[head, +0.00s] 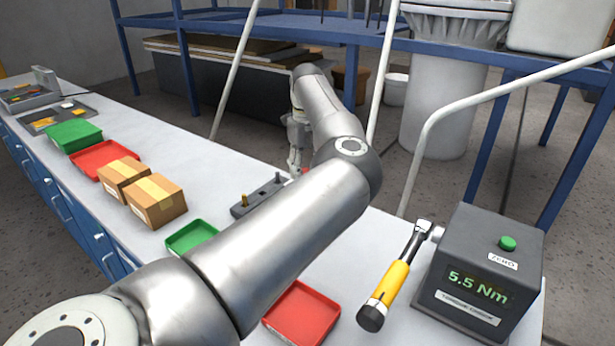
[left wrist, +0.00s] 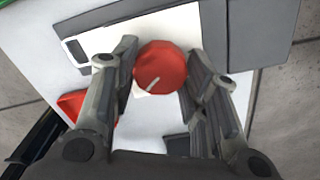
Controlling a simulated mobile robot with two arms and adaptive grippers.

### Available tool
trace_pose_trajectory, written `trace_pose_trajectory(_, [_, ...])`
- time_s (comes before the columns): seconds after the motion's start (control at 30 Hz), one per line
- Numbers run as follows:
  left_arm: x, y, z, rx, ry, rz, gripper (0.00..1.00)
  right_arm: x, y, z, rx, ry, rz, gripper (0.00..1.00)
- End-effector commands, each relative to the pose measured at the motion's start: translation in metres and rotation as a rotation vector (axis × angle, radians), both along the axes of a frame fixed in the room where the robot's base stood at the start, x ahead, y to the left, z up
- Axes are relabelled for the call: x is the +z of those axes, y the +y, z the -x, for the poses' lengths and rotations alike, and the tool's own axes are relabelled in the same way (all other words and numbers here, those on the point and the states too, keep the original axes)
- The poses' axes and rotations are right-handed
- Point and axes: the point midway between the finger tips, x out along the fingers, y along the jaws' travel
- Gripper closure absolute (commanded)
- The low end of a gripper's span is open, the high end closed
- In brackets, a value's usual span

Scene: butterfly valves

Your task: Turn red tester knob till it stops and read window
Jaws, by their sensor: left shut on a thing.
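The red tester knob (left wrist: 160,68) is round with a white pointer line that slants toward the lower left in the left wrist view. My left gripper (left wrist: 158,82) is shut on the knob, one finger on each side. In the head view my left gripper (head: 296,168) is at the table's far edge, mostly behind my arm. A sliver of red shows beside it. A small dark-framed window (left wrist: 76,50) is on the tester's light face, left of the knob; I cannot read anything in it. My right gripper is in neither view.
A torque checker (head: 475,255) reading 5.5 Nm stands at the right, with a yellow-handled torque wrench (head: 398,278) at its side. Green (head: 190,236) and red (head: 302,314) trays, cardboard boxes (head: 157,200) and a dark block with pins (head: 258,197) share the bench.

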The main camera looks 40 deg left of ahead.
Motion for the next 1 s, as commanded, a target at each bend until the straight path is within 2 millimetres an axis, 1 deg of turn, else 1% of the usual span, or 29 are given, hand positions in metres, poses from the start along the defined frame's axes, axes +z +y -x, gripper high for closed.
trace_pose_trajectory(0.03, [-0.001,0.001,-0.001,-0.043,-0.007,-0.002,0.82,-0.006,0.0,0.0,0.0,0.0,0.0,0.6])
trace_pose_trajectory(0.1, [-0.001,0.001,-0.001,-0.11,-0.006,-0.002,0.82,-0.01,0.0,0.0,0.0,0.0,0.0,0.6])
trace_pose_trajectory(0.5, [0.001,0.001,0.0,-0.451,-0.005,-0.004,0.82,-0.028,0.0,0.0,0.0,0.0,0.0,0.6])
trace_pose_trajectory(0.73, [0.002,0.002,-0.001,-0.58,-0.007,-0.005,0.82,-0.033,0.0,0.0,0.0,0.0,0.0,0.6])
trace_pose_trajectory(1.0, [0.003,0.002,-0.001,-0.65,-0.006,-0.007,0.82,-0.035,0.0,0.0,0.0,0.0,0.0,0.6])
